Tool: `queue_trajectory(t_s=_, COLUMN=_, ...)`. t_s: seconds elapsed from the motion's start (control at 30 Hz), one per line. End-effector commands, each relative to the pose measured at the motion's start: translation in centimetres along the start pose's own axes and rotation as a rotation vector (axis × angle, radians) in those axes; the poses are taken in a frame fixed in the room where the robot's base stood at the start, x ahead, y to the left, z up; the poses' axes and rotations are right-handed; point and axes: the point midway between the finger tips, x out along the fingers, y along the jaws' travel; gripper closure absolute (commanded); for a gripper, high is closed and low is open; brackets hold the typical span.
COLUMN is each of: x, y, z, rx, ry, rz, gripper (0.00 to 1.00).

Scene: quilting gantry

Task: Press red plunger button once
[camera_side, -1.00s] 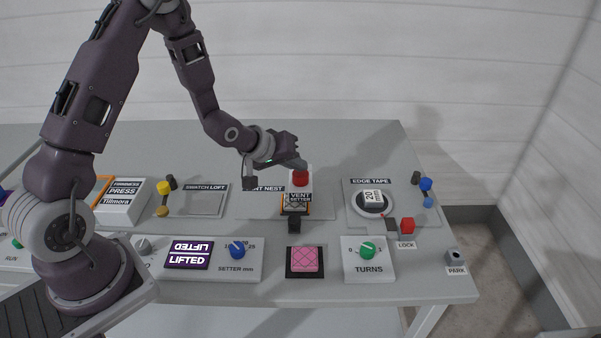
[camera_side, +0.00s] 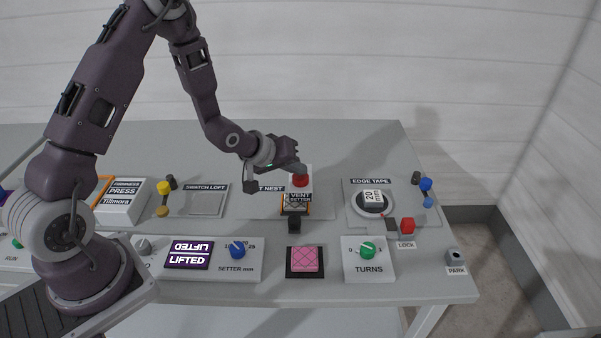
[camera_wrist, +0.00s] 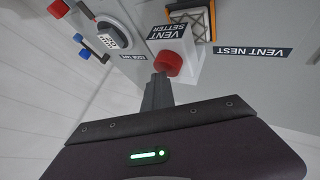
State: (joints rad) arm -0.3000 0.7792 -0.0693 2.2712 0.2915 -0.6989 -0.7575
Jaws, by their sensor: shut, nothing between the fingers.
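In the wrist view the red button (camera_wrist: 168,64) is just beyond the fingertips. My gripper (camera_side: 304,171) is shut and empty, with its fingertips right at the top of the button in the side view. The fingertips also show in the wrist view (camera_wrist: 158,78), close against the button's near edge. The fingertips hide part of the button's top. I cannot tell whether they touch it or how far it is pushed in.
The "EDGE TAPE" dial (camera_side: 370,202) and red lock block (camera_side: 407,226) are to the right. The "SWATCH LOFT" plate (camera_side: 205,203) is to the left. In front are a pink quilted pad (camera_side: 304,259), a green turns knob (camera_side: 367,249) and a blue setter knob (camera_side: 237,250).

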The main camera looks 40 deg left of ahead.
Motion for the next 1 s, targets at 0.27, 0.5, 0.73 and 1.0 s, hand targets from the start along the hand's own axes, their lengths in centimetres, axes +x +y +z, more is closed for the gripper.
queue_trajectory(t_s=0.27, x=0.2, y=-0.3, z=0.3, rx=0.0, ry=-0.004, rz=-0.003, gripper=1.0)
queue_trajectory(t_s=0.5, x=0.3, y=-0.3, z=0.4, rx=0.0, ry=-0.005, rz=-0.003, gripper=1.0)
queue_trajectory(t_s=0.73, x=0.1, y=-0.1, z=0.2, rx=0.0, ry=-0.005, rz=-0.003, gripper=1.0)
queue_trajectory(t_s=1.0, x=-1.1, y=0.7, z=-0.6, rx=0.0, ry=-0.004, rz=-0.001, gripper=1.0)
